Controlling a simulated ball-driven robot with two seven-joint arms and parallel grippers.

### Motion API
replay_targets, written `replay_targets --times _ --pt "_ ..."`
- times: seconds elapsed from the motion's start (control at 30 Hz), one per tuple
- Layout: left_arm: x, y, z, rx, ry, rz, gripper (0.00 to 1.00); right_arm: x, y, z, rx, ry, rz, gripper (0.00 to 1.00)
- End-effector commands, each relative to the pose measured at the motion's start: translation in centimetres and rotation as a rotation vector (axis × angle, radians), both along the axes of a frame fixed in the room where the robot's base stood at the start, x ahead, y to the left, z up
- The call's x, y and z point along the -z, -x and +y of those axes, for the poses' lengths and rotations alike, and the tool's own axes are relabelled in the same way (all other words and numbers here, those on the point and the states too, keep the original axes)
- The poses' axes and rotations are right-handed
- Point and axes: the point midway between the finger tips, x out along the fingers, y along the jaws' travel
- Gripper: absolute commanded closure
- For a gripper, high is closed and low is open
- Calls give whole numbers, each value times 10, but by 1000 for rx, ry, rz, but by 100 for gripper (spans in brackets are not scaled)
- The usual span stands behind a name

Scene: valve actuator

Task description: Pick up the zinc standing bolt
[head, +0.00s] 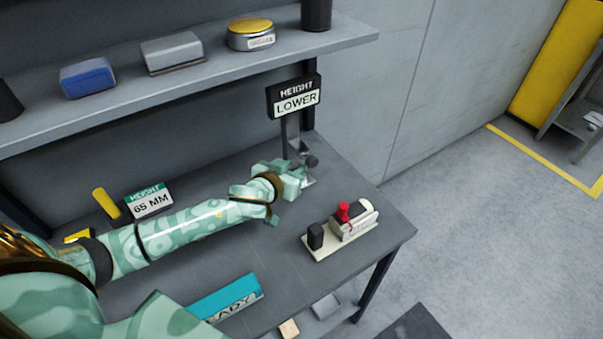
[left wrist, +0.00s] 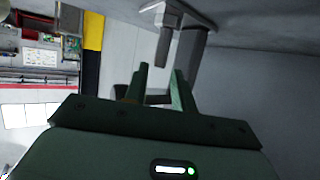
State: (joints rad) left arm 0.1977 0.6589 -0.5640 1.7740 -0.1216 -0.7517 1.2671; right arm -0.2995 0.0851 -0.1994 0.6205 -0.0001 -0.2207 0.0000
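A grey metal bolt (left wrist: 164,46) shows in the left wrist view, standing out from a light plate (left wrist: 178,12) beside a thicker grey post (left wrist: 190,58). In the head view my gripper and the stand's parts make the bolt hard to pick out. My left gripper (head: 297,178) is at the foot of the sign stand, near the back right of the bench. In the left wrist view its two fingers (left wrist: 158,84) are apart. The bolt appears beyond their tips, not clearly between them. My right gripper is in neither view.
A sign reading "HEIGHT LOWER" (head: 295,97) stands above my left gripper. A pale fixture with a red knob (head: 343,212) sits to the right, near the bench edge. A "65 MM" sign (head: 150,202) stands left. A shelf (head: 200,78) overhangs behind.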

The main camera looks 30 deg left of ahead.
Motion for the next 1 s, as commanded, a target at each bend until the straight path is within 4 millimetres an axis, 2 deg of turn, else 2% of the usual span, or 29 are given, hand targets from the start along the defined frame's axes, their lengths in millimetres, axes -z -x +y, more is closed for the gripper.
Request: replay_targets --times 0.2,0.3,0.57,0.6,0.7,1.0 --pt "20 -29 0 -1 -4 0 74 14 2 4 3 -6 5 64" --pt "24 -40 -1 0 0 0 74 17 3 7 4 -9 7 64" --pt "24 -45 -1 1 0 1 74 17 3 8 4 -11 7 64" --pt "24 -45 -1 1 0 0 77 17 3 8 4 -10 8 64" --pt "24 -45 -1 1 0 1 100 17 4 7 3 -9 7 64" --pt "24 -45 -1 0 0 1 100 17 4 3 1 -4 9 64"
